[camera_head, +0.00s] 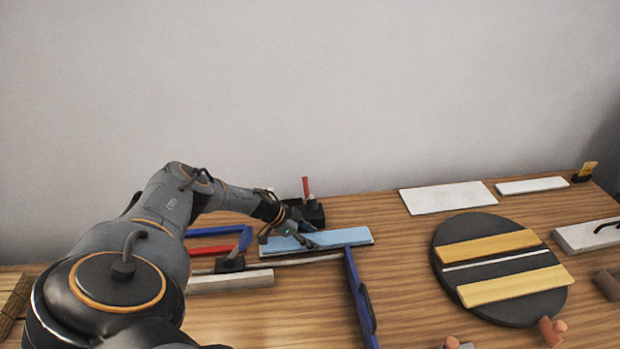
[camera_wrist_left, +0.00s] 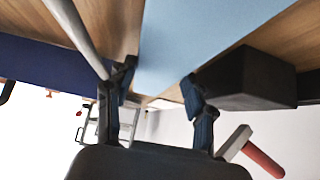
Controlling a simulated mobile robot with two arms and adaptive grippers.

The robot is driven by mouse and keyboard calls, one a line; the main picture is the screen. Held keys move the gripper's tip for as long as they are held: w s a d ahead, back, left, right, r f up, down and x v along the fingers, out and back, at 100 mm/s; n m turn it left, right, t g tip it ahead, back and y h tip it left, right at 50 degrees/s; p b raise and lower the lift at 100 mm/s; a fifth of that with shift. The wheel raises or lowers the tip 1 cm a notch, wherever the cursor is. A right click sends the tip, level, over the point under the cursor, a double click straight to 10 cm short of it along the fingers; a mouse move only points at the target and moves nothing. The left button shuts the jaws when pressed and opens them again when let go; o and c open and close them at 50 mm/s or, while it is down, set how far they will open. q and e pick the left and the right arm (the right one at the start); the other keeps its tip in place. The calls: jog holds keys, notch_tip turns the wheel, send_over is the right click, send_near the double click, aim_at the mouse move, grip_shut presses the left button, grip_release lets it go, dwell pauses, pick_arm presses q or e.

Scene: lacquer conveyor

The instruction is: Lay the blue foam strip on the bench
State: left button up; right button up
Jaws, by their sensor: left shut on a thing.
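The light blue foam strip (camera_head: 345,237) lies lengthwise near the back of the wooden bench (camera_head: 410,285), left of its middle. My left gripper (camera_head: 303,238) reaches over it from the left. In the left wrist view the pale blue strip (camera_wrist_left: 190,35) runs between the two fingers of my left gripper (camera_wrist_left: 160,88), which are shut on it. The gripper hides part of the strip. I cannot tell whether its underside touches the bench. My right gripper is out of view.
A black box (camera_head: 316,213) with a red-handled tool stands behind the strip. A long dark blue bar (camera_head: 360,295) lies at its right front, a grey rod (camera_head: 310,260) in front. A round dark mat (camera_head: 450,230) with yellow strips is to the right. Bench between bar and mat is clear.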

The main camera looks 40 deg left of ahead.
pick_arm(q)
jog(key=o, duration=0.9)
jog(key=shift+r, duration=0.1)
jog(key=shift+s+a+r, duration=0.1)
jog(key=shift+a+r, duration=0.05)
jog(key=shift+r, duration=0.05)
jog(key=p+v, duration=0.1)
jog(key=v, duration=1)
jog(key=shift+s+r, duration=0.15)
jog(key=shift+s, duration=0.1)
